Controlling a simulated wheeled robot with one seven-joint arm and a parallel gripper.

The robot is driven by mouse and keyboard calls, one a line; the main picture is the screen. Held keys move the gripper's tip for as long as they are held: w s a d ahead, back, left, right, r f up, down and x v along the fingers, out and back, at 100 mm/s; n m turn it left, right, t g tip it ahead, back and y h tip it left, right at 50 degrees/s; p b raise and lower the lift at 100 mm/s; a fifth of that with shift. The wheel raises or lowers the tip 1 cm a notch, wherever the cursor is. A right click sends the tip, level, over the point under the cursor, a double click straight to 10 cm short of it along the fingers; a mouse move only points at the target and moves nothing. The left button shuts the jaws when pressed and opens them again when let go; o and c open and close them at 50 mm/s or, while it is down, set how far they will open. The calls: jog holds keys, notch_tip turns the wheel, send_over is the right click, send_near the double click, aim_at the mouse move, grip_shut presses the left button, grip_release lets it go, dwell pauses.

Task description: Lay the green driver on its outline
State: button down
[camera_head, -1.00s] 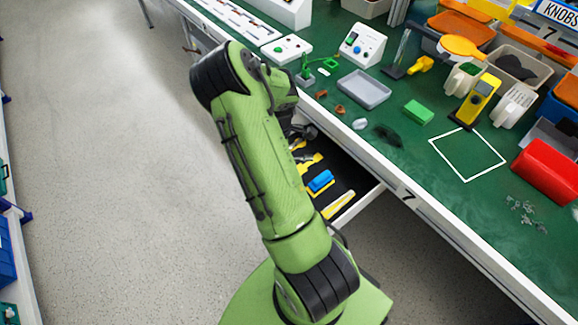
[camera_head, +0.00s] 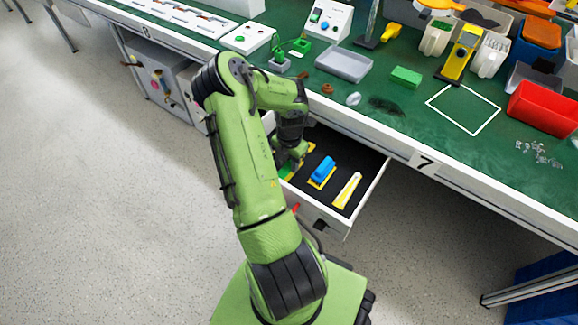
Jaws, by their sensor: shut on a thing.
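My gripper (camera_head: 288,163) is low over the left part of the open drawer (camera_head: 376,187), partly hidden by my own arm. It is shut on the green driver (camera_head: 286,173), of which only a small green patch shows at the fingertips. A yellow outline patch (camera_head: 293,177) shows just beside and under it on the black drawer liner. I cannot tell whether the driver touches the liner or how well it lines up with the outline.
In the drawer, a blue tool (camera_head: 323,168) lies on a yellow patch, and a yellow-and-white shape (camera_head: 347,190) lies to its right. The green bench top (camera_head: 420,120) above holds a grey tray (camera_head: 343,64), a green block (camera_head: 405,76) and a red bin (camera_head: 543,108).

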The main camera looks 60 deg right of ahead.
jog(key=shift+f, duration=0.65)
jog(key=shift+r, duration=0.15)
jog(key=c, duration=0.8)
grip_release()
